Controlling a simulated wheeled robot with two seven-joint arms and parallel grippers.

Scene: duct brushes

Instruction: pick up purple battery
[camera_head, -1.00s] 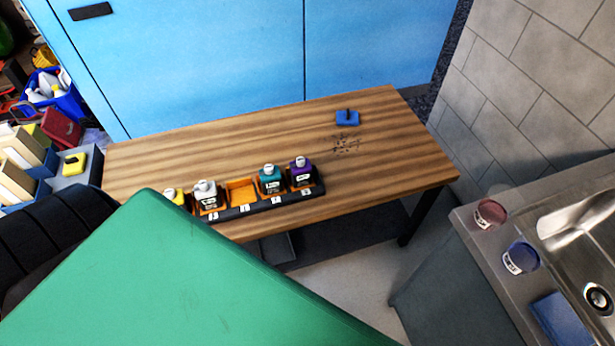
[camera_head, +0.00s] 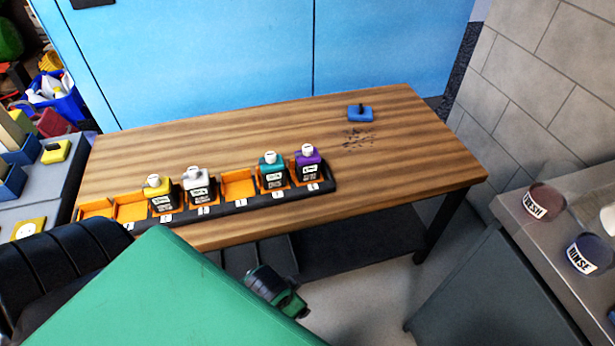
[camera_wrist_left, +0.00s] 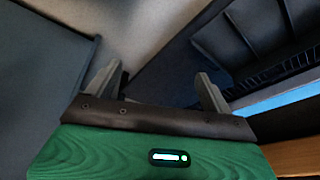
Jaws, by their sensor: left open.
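The purple battery (camera_head: 307,162) stands upright in the rightmost slot of a battery rack (camera_head: 250,200) along the front edge of the wooden table. A teal battery (camera_head: 271,171) stands just left of it. My left gripper (camera_wrist_left: 160,88) shows in the left wrist view with its two fingers apart and nothing between them. It points at floor and dark shelf-like surfaces, and no battery shows there. In the head view my green arm covers the lower left, and the gripper's fingers cannot be made out. My right gripper is not seen.
White (camera_head: 198,184) and yellow (camera_head: 158,191) batteries stand farther left in the rack, with empty orange slots among them. A blue block (camera_head: 360,113) lies at the back right of the table (camera_head: 200,130). A counter with cups labelled FRESH (camera_head: 543,203) and RINSE (camera_head: 588,254) stands at right.

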